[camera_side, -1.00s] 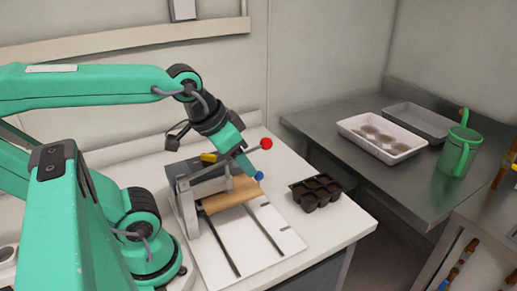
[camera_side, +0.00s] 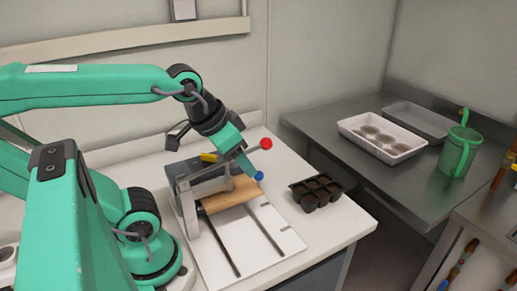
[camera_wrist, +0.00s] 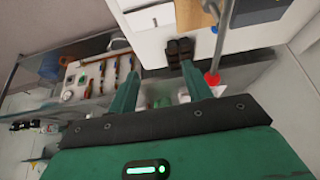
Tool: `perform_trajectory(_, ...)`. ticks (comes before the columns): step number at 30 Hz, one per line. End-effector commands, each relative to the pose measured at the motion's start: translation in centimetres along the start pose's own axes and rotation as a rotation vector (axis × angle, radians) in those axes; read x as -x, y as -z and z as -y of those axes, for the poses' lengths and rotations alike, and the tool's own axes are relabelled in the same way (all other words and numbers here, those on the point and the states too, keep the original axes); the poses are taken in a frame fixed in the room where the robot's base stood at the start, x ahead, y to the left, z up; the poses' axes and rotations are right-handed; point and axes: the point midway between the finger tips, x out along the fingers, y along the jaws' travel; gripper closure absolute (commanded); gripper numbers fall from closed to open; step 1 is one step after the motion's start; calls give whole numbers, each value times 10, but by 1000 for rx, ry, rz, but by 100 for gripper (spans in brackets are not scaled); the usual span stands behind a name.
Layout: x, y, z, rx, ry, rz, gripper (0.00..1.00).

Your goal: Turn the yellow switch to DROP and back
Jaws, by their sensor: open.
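The yellow switch (camera_side: 208,157) is a small yellow piece on top of the dark box (camera_side: 190,168) in the side view. My gripper (camera_side: 249,166) points down and to the right, just right of the switch and apart from it. Its green fingers are near the red knob (camera_side: 266,143) and the blue knob (camera_side: 259,176). In the wrist view the fingers (camera_wrist: 159,72) are spread and nothing is held. The red knob (camera_wrist: 212,78) shows there beside the right finger. I cannot make out the switch or its labels in the wrist view.
A tan roll (camera_side: 229,194) lies under the metal frame on a white slotted board (camera_side: 255,245). A black seedling tray (camera_side: 316,191) stands to the right. A steel bench (camera_side: 375,176) holds a white tray (camera_side: 347,128) and a green can (camera_side: 458,155).

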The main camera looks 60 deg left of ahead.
Motion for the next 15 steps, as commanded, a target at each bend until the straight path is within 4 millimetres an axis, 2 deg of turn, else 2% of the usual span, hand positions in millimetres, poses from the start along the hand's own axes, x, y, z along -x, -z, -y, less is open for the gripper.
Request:
perform_trajectory(2,0,0,0,0,0,0,50)
perform_trajectory(4,0,0,0,2,0,0,64)
perform_trajectory(5,0,0,0,5,1,1,67)
perform_trajectory(11,-1,3,8,101,17,22,67)
perform_trajectory(15,-3,7,22,276,48,57,67)
